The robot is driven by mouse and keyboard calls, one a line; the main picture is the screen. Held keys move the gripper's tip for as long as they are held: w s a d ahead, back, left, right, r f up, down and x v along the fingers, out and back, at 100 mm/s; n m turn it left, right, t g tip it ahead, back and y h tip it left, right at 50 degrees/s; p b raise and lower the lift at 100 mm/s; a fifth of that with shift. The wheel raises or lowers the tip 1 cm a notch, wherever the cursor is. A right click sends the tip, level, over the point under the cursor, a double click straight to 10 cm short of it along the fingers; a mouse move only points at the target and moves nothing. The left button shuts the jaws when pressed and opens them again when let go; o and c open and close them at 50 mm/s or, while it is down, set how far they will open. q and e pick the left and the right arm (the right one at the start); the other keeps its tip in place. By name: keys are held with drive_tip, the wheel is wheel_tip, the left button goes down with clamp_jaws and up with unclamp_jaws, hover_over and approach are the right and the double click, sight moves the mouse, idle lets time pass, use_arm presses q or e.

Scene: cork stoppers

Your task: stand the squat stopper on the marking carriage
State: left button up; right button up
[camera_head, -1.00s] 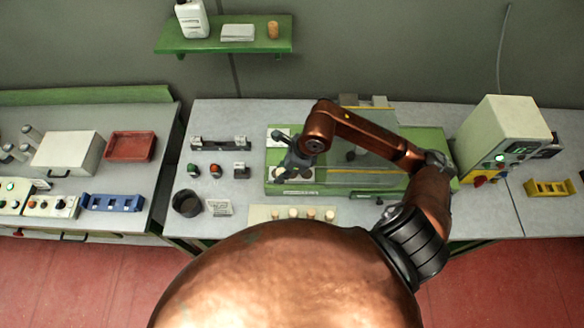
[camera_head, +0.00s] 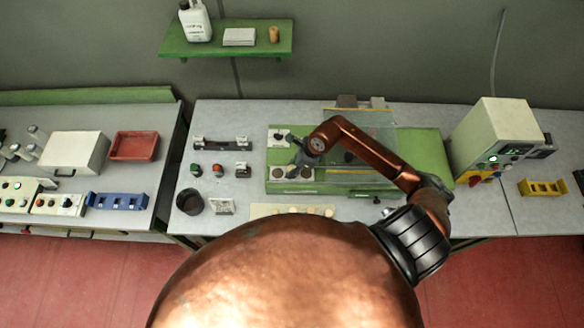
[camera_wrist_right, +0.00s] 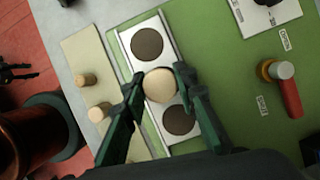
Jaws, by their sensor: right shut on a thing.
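In the right wrist view my right gripper (camera_wrist_right: 158,84) is shut on a pale, round cork stopper (camera_wrist_right: 159,87), seen from its top, so its height cannot be judged. It is over the marking carriage (camera_wrist_right: 124,43), a light strip with two dark round spots, and lies between the spots in this view. I cannot tell if it touches the strip. In the head view my right gripper (camera_head: 297,163) is over the carriage at the green machine's front left. A black claw-like shape at the wrist view's left edge may be my left gripper (camera_wrist_right: 14,73); its jaws are unclear.
Other stoppers (camera_wrist_right: 86,80) stand on a cream board (camera_wrist_right: 80,45) beside the machine. A clear guard (camera_head: 375,130) rises over the green bed (camera_head: 428,150). A red-handled knob (camera_wrist_right: 287,92) sits on the bed. A dark cup (camera_head: 190,201) stands at the left.

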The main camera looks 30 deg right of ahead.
drive_tip(key=shift+f, duration=0.1)
drive_tip(key=o, duration=0.8)
drive_tip(key=shift+c, duration=0.2)
drive_tip(key=shift+r, duration=0.2)
drive_tip(key=b+v, duration=0.2)
drive_tip(key=v, duration=0.9)
drive_tip(key=shift+s+d+r, duration=0.15)
drive_tip(key=shift+s+r, duration=0.05)
drive_tip(key=shift+r, duration=0.15)
